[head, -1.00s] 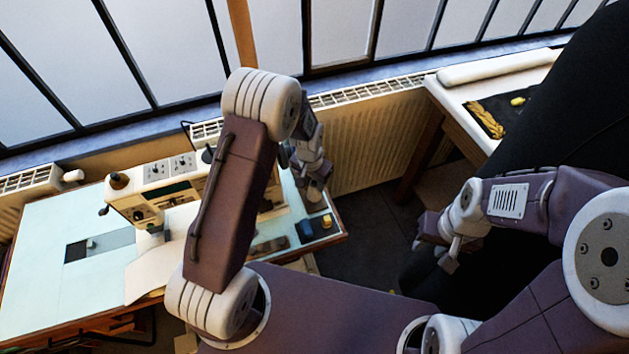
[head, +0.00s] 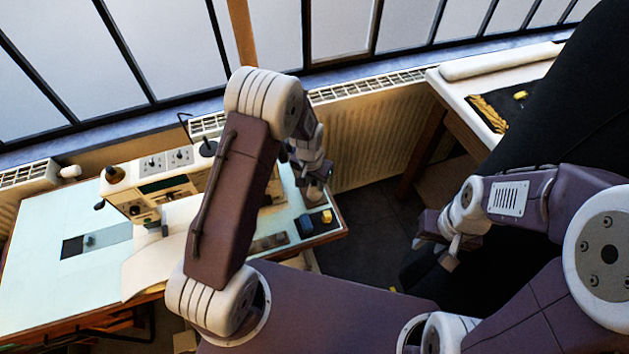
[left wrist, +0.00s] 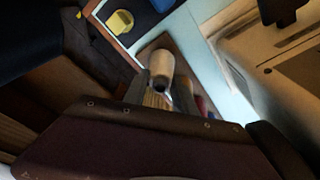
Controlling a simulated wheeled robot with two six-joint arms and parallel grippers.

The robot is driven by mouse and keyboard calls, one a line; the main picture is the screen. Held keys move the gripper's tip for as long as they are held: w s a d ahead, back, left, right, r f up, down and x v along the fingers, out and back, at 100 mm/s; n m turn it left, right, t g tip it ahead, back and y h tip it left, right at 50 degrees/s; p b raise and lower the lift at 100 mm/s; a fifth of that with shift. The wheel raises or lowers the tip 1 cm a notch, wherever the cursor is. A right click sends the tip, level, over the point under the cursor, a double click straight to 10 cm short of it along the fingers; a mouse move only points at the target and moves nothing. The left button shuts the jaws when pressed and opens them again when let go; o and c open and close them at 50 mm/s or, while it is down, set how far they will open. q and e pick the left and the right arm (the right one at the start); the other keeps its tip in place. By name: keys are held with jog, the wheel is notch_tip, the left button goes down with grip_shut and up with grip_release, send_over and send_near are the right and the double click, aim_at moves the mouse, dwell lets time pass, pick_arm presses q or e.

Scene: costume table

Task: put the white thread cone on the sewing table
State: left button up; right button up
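The white thread cone (left wrist: 161,64) shows in the left wrist view between the two grey fingers of my left gripper (left wrist: 160,92). The fingers lie against its sides, so the gripper looks shut on it. In the head view my left gripper (head: 314,190) hangs over the right end of the pale blue sewing table (head: 40,285), partly behind my arm. The cone is hard to make out there. My right gripper (head: 438,238) is away from the table at the right. Its fingers are too small and dark to read.
A dark tray (head: 322,228) with blue and yellow items sits at the table's right corner, close to my left gripper. A cream sewing machine (head: 150,190) stands left of my arm. A radiator (head: 375,140) is behind. Another table (head: 460,95) stands at the right.

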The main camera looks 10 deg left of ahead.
aim_at(312, 186)
pick_arm(q)
jog(key=o, duration=0.5)
jog(key=shift+r, duration=0.1)
jog(key=r, duration=0.3)
jog(key=s+r, duration=0.1)
jog(key=r, duration=0.4)
jog(key=shift+s+a+r, duration=0.15)
jog(key=shift+r, duration=0.2)
pick_arm(e)
jog(key=shift+f, duration=0.1)
